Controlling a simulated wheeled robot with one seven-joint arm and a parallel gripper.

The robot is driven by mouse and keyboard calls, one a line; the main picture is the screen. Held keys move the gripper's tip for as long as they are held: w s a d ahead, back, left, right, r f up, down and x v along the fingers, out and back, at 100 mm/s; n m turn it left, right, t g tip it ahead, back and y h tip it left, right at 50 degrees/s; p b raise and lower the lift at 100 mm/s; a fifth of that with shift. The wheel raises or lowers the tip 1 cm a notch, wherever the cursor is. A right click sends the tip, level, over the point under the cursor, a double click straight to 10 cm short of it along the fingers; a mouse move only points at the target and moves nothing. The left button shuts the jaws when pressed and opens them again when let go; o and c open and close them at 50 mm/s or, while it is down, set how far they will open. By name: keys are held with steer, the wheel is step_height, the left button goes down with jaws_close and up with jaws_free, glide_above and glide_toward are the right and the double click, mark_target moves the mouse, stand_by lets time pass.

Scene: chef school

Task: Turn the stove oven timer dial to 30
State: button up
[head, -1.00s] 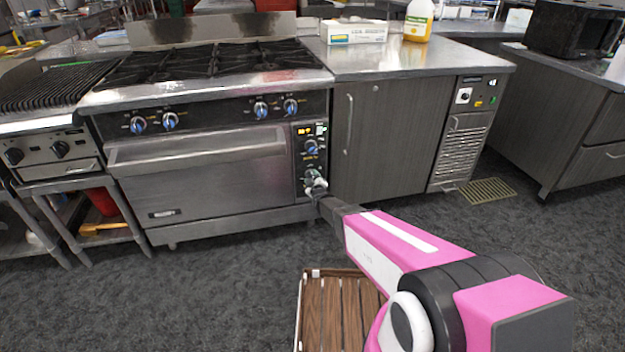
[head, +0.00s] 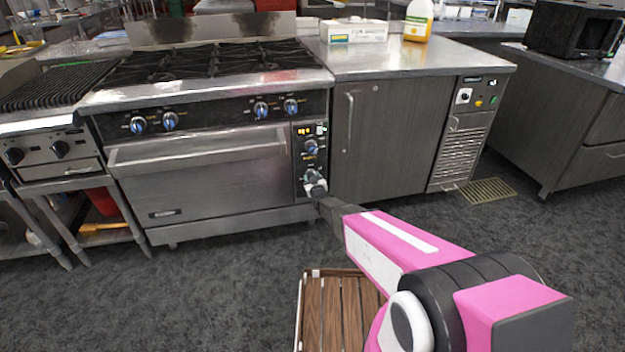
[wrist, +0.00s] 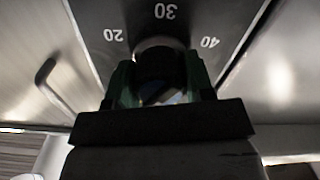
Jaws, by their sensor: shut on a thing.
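The stove (head: 205,150) stands ahead of me, with a narrow control panel at the right of its oven door. The timer dial (wrist: 160,62) is a dark knob at the top middle of the wrist view. The marks 20, 30 and 40 show around it, with 30 just above it. My gripper (wrist: 160,85) is shut on the dial, with one green-edged finger on each side. In the head view my gripper (head: 315,186) is at the lowest knob of the panel and partly covers it. The dial's pointer is too dark to read.
Another knob (head: 311,146) and a small lit display (head: 304,131) sit above my gripper on the panel. The oven door handle (head: 200,148) sticks out to the left. A grey cabinet (head: 395,140) stands close on the right. A slatted wooden piece (head: 338,310) is below my arm.

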steer(key=m, duration=0.4)
steer(key=shift+m, duration=0.3)
steer(key=m, duration=0.3)
steer(key=shift+a+m, duration=0.1)
steer(key=shift+m, duration=0.2)
steer(key=m, duration=1.4)
steer(key=shift+m, duration=0.3)
steer(key=m, duration=0.3)
steer(key=shift+r, duration=0.1)
steer(key=shift+m, duration=1.9)
steer(key=shift+s, duration=0.1)
